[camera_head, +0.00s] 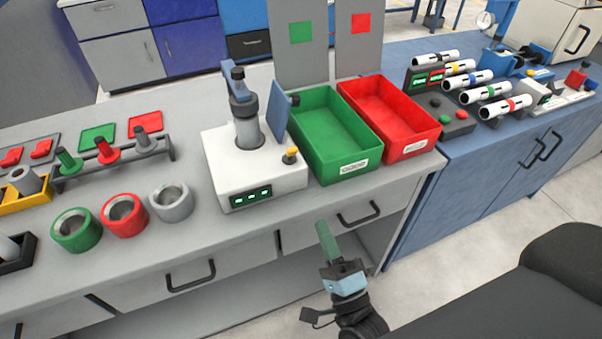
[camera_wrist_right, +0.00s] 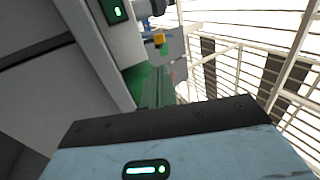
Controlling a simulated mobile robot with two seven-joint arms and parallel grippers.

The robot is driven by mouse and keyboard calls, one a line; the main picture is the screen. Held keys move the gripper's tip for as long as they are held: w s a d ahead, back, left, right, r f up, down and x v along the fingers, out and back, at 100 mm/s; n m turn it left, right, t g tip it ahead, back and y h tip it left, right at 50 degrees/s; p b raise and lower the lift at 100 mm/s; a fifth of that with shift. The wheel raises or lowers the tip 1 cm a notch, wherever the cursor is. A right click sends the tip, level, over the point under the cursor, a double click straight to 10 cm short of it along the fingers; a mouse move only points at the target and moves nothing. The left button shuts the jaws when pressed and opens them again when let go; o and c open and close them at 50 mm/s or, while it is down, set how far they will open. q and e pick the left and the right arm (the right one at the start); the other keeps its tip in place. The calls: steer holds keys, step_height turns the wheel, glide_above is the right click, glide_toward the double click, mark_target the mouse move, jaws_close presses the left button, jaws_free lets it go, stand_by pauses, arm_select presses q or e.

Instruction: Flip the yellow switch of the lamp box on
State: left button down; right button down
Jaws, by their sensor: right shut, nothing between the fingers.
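The white lamp box (camera_head: 222,170) stands near the front edge of the grey table, with a grey cylinder unit on top and a small display with green lights on its front. Its yellow switch (camera_head: 291,153) sits on the top right front corner. In the right wrist view the yellow switch (camera_wrist_right: 159,40) shows near the top middle, above and beyond the fingers. My right gripper (camera_head: 323,229) is shut and empty, in front of the table edge, below and right of the lamp box and apart from it. Its green-tinted fingers (camera_wrist_right: 157,88) also show in the wrist view. My left gripper is not in view.
A green bin (camera_head: 312,108) and a red bin (camera_head: 370,98) stand right of the lamp box. Grey, red and green rings (camera_head: 125,216) lie to its left. A blue bench (camera_head: 440,170) with pipes stands at the right. A drawer handle (camera_head: 358,216) juts out near my right gripper.

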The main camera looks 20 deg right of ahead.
mark_target(293, 154)
steer(key=p+x, duration=0.2)
steer(key=x, duration=1)
steer(key=shift+w+r+p, duration=0.2)
steer(key=shift+w+p, duration=0.05)
steer(key=shift+p, duration=0.1)
steer(key=shift+w+r, duration=0.15)
steer(key=shift+w, duration=0.5)
steer(key=shift+w+r, duration=0.1)
